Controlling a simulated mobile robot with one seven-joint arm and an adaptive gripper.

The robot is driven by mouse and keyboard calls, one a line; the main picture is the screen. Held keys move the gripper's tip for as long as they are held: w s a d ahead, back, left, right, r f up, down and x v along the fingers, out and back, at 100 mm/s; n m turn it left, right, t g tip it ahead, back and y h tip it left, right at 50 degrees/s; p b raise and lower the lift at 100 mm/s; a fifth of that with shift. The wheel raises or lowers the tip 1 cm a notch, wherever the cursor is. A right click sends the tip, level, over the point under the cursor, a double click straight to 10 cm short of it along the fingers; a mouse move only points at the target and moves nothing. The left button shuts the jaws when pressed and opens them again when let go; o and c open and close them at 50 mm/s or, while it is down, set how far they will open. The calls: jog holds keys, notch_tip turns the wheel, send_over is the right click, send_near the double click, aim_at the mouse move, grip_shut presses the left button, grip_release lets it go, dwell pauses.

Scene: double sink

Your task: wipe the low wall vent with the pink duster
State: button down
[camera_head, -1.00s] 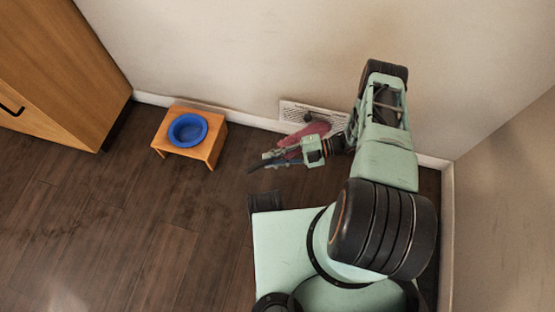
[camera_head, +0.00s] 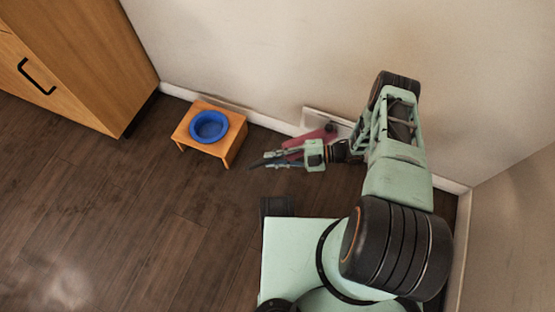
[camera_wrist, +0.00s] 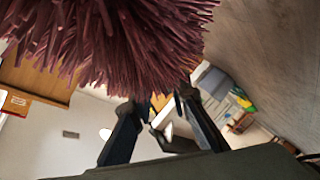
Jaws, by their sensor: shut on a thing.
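The pink duster (camera_head: 312,138) is beside my gripper (camera_head: 272,160) in the head view, close to the wall. Its shaggy pink head (camera_wrist: 110,40) fills the top of the wrist view, beyond the fingers (camera_wrist: 160,125). My gripper is shut on the duster; the grip itself is partly hidden.
A small wooden stand (camera_head: 232,135) with a blue bowl (camera_head: 209,125) stands by the wall, left of the vent. A wooden cabinet (camera_head: 85,60) is at the far left. The dark floor (camera_head: 140,210) between is clear. A wall corner lies at the right.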

jog(key=a, duration=0.1)
jog(key=w+a, duration=0.1)
jog(key=a, duration=0.3)
jog(key=shift+w+a, duration=0.1)
jog(key=shift+w, duration=0.3)
jog(key=shift+s+a+p, duration=0.25)
jog(key=shift+s+a, duration=0.1)
jog(key=shift+s, duration=0.6)
jog(key=shift+s+a+p, duration=0.3)
jog(key=shift+s, duration=0.65)
jog(key=shift+s+a+p, duration=0.25)
jog(key=shift+s+a, duration=0.1)
jog(key=shift+s, duration=0.6)
jog(key=shift+s+a+p, duration=0.25)
jog(key=shift+s, duration=0.45)
jog(key=shift+s+a+p, duration=0.2)
jog(key=shift+s+a, duration=0.05)
jog(key=shift+s, duration=0.45)
